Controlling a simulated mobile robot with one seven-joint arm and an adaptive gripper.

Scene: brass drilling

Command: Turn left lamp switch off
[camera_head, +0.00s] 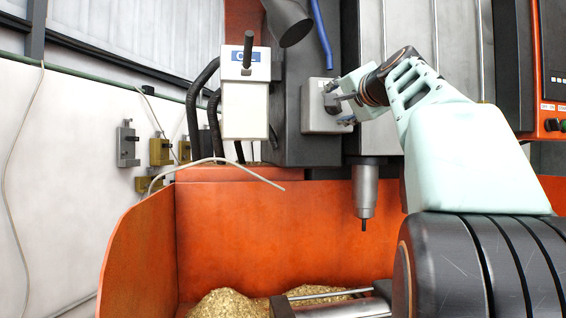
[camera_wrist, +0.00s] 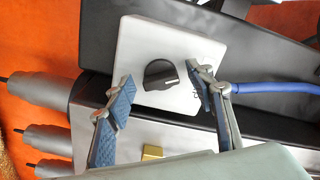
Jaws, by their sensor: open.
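A black rotary knob (camera_wrist: 160,75) with a pale pointer mark sits on a light square switch box (camera_wrist: 143,38) in the wrist view. Part of a dark label shows beside the right finger. The same grey box (camera_head: 312,112) is on the dark machine column in the head view, its knob mostly hidden by my gripper. My gripper (camera_wrist: 160,76) is open, with one blue-padded finger on each side of the knob. Its fingertips (camera_head: 337,98) are at the front of the box in the head view. I cannot tell whether they touch the knob.
A white box (camera_head: 245,110) with a lever and blue label is left of the switch box. A drill spindle (camera_head: 365,190) hangs below, over an orange tray (camera_head: 260,225) with brass shavings (camera_head: 228,303). A blue hose (camera_wrist: 275,88) runs at right in the wrist view.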

